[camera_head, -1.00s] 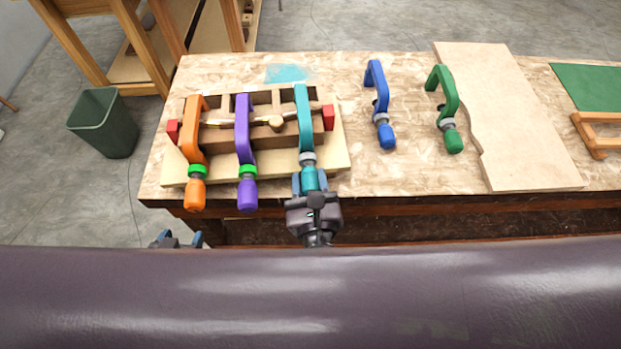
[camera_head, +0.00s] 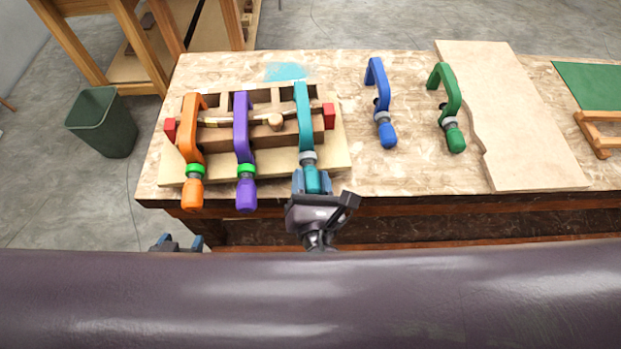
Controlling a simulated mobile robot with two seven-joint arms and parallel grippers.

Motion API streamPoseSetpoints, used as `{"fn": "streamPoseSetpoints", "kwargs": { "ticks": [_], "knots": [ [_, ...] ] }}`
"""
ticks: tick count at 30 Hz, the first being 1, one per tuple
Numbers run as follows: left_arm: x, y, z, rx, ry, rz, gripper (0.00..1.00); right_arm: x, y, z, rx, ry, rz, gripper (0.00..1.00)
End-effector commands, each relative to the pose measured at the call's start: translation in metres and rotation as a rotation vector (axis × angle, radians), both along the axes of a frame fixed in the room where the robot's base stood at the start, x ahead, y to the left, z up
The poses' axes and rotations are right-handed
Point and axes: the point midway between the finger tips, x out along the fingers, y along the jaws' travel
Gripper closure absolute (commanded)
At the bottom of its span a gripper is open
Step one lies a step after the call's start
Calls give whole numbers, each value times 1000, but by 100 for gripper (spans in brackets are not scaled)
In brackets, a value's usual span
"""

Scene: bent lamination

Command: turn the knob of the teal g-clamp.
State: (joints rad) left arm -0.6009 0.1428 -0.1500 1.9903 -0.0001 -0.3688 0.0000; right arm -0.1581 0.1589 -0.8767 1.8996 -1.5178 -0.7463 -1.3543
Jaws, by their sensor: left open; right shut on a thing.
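The teal g-clamp (camera_head: 302,115) stands on the right part of the wooden form, its frame reaching over the form. Its teal knob (camera_head: 312,180) points toward me at the table's front edge. My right gripper (camera_head: 312,184) is shut on this knob, one finger on each side, and its body is rolled and tilted. My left gripper (camera_head: 178,243) is open and empty at the lower left, below the table edge. Only its fingertips show above the dark padded surface.
An orange clamp (camera_head: 192,135) and a purple clamp (camera_head: 242,130) stand left of the teal one on the form (camera_head: 265,165). A blue clamp (camera_head: 377,95) and a green clamp (camera_head: 447,95) lie to the right, beside a pale board (camera_head: 510,120). A bin stands on the floor.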

Motion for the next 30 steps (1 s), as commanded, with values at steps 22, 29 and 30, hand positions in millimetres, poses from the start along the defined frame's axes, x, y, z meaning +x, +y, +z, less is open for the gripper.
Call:
{"fn": "streamPoseSetpoints", "kwargs": {
  "ticks": [22, 29, 30],
  "knots": [
    [-1, 0, -4, 0, 4, 0, 35, 0, 0, 0, 82, 9, -1, 54],
    [-1, 0, -4, 0, 4, 0, 35, 0, 0, 0, 82, 9, -1, 35],
    [-1, 0, -4, 0, 4, 0, 35, 0, 0, 0, 82, 9, -1, 35]
  ]
}}
